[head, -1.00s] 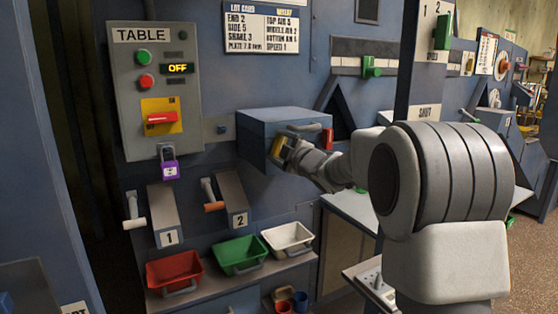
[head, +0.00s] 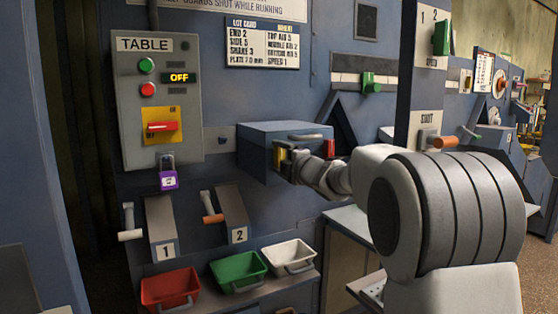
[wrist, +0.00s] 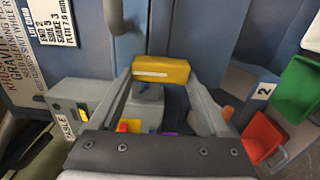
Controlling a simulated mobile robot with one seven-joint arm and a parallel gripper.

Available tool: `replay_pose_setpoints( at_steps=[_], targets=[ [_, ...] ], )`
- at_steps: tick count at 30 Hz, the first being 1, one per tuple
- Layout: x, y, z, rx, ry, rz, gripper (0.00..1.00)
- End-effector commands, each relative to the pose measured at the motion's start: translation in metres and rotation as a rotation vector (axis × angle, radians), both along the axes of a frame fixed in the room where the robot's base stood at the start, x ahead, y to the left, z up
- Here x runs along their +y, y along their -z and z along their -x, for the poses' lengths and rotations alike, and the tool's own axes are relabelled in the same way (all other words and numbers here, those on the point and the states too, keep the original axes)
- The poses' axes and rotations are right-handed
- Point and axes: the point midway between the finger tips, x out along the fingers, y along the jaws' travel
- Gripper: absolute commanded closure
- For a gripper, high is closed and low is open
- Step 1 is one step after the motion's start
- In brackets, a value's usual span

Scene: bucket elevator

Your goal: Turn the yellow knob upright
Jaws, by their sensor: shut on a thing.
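The yellow knob (head: 279,156) is at the front of the blue box (head: 285,130) on the machine. In the head view its visible part looks about upright; my gripper partly hides it. In the wrist view the yellow knob (wrist: 161,70) is a short bar with a pale line, lying across between my two fingertips. My gripper (wrist: 160,76) is shut on it, one finger at each end. In the head view my gripper (head: 285,158) reaches the knob from the right.
The TABLE panel (head: 130,110) with its OFF display stands left. Levers 1 (head: 128,220) and 2 (head: 208,206) are below. Red (head: 170,285), green (head: 238,270) and white (head: 289,256) bins sit underneath. A red handle (head: 328,147) is close to my wrist.

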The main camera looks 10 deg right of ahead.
Motion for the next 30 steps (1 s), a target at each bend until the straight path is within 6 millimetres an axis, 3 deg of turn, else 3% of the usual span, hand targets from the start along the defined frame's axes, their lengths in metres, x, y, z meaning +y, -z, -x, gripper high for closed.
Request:
replay_pose_setpoints(
  at_steps=[7,8,11,22,30],
  targets=[
    [-0.001,0.001,0.0,0.001,0.002,0.004,0.76],
    [-0.001,0.001,0.0,0.001,0.002,0.004,0.17],
    [-0.001,0.0,0.0,0.001,0.002,0.003,0.0],
    [-0.003,-0.001,0.007,-0.001,0.001,0.002,0.0],
    [-0.017,-0.002,0.049,0.0,0.003,0.001,0.0]
  ],
)
